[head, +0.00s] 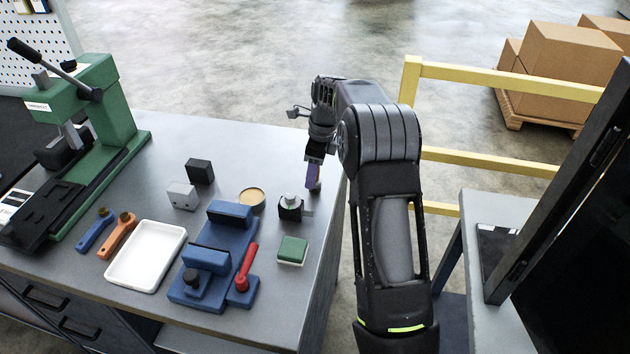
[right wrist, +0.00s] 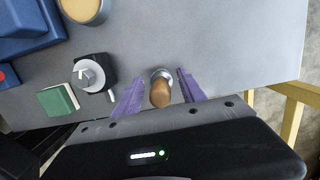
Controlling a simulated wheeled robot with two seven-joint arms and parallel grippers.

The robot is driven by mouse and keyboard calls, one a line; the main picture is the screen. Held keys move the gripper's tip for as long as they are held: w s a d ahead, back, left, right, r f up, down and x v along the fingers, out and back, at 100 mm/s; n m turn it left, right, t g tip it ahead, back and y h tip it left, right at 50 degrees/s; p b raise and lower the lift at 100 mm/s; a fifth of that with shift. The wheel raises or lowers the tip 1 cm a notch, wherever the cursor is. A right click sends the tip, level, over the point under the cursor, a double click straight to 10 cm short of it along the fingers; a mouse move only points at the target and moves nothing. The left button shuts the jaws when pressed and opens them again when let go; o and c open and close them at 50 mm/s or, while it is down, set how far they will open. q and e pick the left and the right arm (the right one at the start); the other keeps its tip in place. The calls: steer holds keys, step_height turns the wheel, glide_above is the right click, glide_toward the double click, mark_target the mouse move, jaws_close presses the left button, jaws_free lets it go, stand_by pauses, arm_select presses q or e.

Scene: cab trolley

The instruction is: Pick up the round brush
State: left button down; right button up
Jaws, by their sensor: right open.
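In the right wrist view, a small tan-brown handle with a silvery round part, which looks like the round brush (right wrist: 160,92), stands between the two purple fingers of my right gripper (right wrist: 157,88). The fingers are apart, with a visible gap on each side of it. In the head view my right gripper (head: 313,177) points down over the right edge of the grey workbench, and the brush is hidden behind it. My left gripper is in neither view.
The workbench (head: 165,150) holds a black block with a silver knob (head: 290,208), a green block (head: 292,250), a round tan-topped tin (head: 251,197), a blue fixture (head: 225,235) with a red handle, a white tray (head: 146,257) and a green press (head: 105,110). A yellow rail (head: 500,78) stands beyond.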

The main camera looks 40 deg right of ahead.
steer(key=shift+c, duration=0.6)
jaws_close()
